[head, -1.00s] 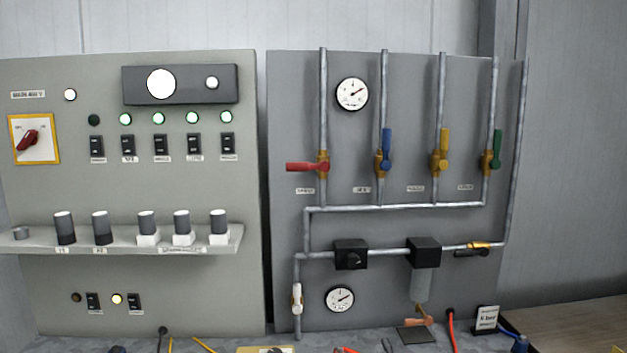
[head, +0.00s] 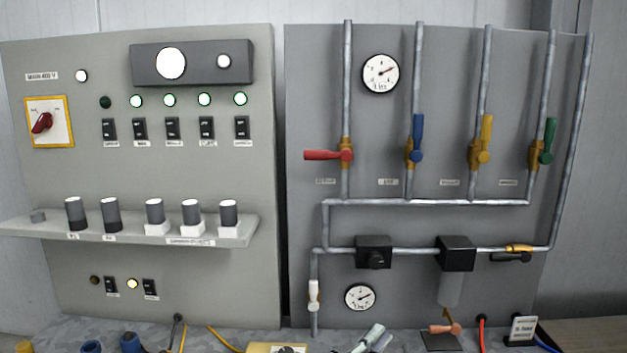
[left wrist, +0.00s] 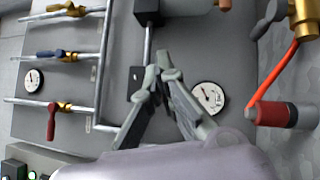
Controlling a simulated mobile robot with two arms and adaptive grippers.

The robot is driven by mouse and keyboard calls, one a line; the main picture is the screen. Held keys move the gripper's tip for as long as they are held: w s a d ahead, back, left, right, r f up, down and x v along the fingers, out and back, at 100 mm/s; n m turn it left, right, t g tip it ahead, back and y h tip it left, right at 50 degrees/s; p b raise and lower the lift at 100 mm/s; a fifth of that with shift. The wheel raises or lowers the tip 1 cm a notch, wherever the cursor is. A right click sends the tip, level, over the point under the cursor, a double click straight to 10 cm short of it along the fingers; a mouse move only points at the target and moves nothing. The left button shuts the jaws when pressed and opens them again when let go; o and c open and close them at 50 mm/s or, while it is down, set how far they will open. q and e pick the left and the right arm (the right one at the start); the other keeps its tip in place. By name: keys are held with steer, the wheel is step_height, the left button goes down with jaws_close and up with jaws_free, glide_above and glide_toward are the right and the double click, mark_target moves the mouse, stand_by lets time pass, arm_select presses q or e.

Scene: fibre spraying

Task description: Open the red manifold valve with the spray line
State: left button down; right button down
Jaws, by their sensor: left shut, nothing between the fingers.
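The red manifold valve (head: 328,155) is on the leftmost of several vertical pipes on the right-hand panel. Its red handle lies horizontal, across its pipe, pointing left. The red valve also shows in the left wrist view (left wrist: 52,118), at the left. My left gripper (head: 376,336) shows at the bottom of the head view, below the lower gauge and well below the red valve. In the left wrist view the left gripper (left wrist: 160,70) is shut and empty, its fingertips in front of the panel. My right gripper is not in view.
Blue (head: 416,138), yellow (head: 484,138) and green (head: 546,141) valve handles stand along their pipes.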

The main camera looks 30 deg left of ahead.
mark_target(328, 155)
arm_select(q)
steer(key=a+r+n+t+y, duration=0.2)
steer(key=a+r+n+y, duration=1.2)
steer(key=n, duration=1)
steer(key=r+y, duration=0.1)
steer(key=y, duration=0.2)
steer(key=shift+n+t+y, duration=0.3)
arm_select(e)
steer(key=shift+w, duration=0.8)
arm_select(q)
steer(key=shift+w, duration=0.15)
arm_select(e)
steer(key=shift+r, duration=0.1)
